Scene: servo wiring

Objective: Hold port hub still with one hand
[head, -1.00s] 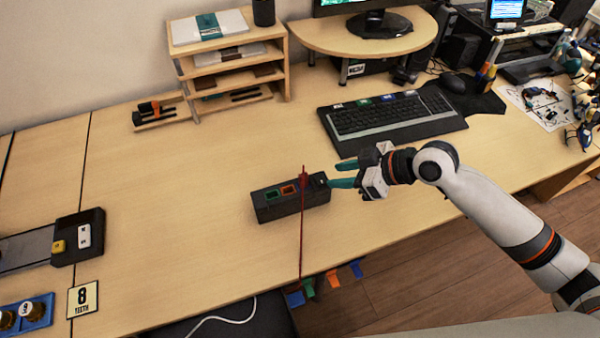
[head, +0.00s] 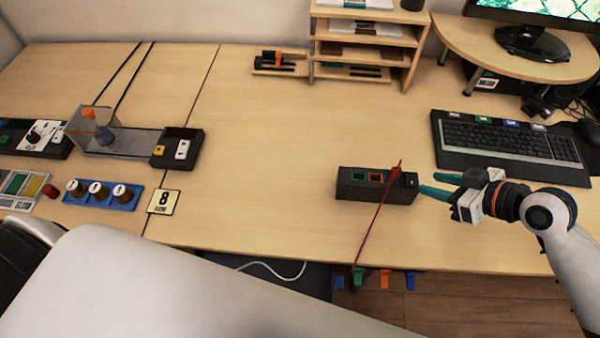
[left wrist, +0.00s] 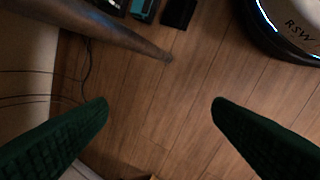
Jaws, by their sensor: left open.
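The port hub (head: 350,190) is a dark box on the desk, right of the middle in the head view. It has a green, an orange and a blue-edged port on top. A red cable with a red plug (head: 394,172) crosses the hub and runs down over the desk's front edge. My right gripper (head: 444,183) is just right of the hub, its teal fingers pointing at the hub's right end and spread apart with nothing visible between them. My left gripper (left wrist: 160,105) shows in the left wrist view, open and empty above the wooden floor.
Green, orange and blue plugs (head: 384,279) hang at the desk's front edge. A keyboard (head: 510,143) lies behind my right gripper. A shelf (head: 320,48) stands at the back. Blue-tray knobs (head: 100,192) and a dark device (head: 177,148) are at left. The desk between is clear.

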